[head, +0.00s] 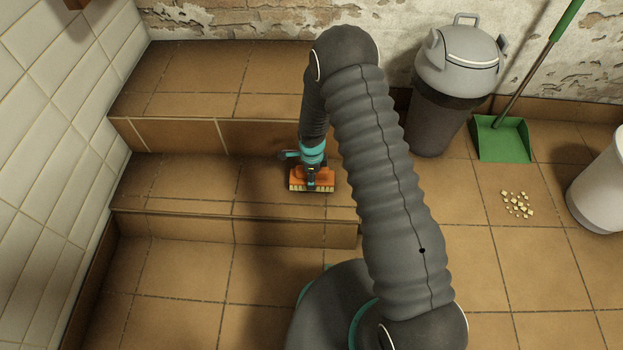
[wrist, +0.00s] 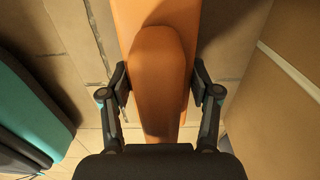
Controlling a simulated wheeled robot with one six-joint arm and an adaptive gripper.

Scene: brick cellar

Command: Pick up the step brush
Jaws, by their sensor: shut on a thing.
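The step brush (head: 313,178) has an orange body with pale bristles along its lower edge. In the head view it is on the middle step, under my gripper (head: 311,180). In the wrist view the orange brush (wrist: 157,90) runs up the middle of the picture, between the two dark fingers of my gripper (wrist: 161,90). The fingers are shut on its sides. Whether the bristles touch the tread cannot be told. My arm hides part of the steps to the right of the brush.
Tiled steps (head: 190,180) rise along a white tiled wall (head: 40,120) at left. A grey lidded bin (head: 440,120), a green dustpan (head: 503,140), pale crumbs (head: 517,203) and a white container (head: 603,185) are at right. The floor at lower right is clear.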

